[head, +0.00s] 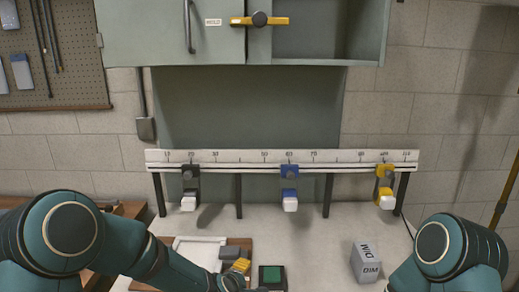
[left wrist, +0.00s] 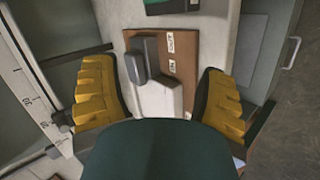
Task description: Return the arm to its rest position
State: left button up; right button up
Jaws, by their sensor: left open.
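My left arm (head: 125,243) comes in from the left in the head view and reaches down to the bench near the bottom centre. In the left wrist view my left gripper (left wrist: 155,78) is open, its yellow fingers wide apart. In the head view the board (head: 240,243) and grey block (head: 230,252) lie beside the gripper end, which is partly cut off. My right arm (head: 447,250) shows at the bottom right; its gripper is out of view.
A white scale rail (head: 225,156) crosses the bench back, carrying black (head: 190,172), blue (head: 289,171) and yellow (head: 384,171) sliders. A green-topped box (head: 272,276) and a grey labelled block (head: 365,262) stand in front. A cabinet (head: 150,35) hangs above. Bench between box and block is clear.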

pick_arm(q)
jog(key=s+a+f+m+g, duration=0.1)
jog(key=s+f+m, duration=0.3)
jog(key=s, duration=0.4)
jog(key=s+a+f+m+g+h, duration=0.1)
jog(key=s+a+f+m+g, duration=0.1)
jog(key=s+f+m+g, duration=0.2)
jog(key=s+a+f+m+g, duration=0.1)
jog(key=s+f+m+g, duration=0.1)
jog(key=s+f, duration=0.7)
jog(key=s+m, duration=0.1)
jog(key=s, duration=0.2)
jog(key=shift+a+m+g, duration=0.3)
jog(key=shift+a+m, duration=0.05)
jog(key=shift+m, duration=0.05)
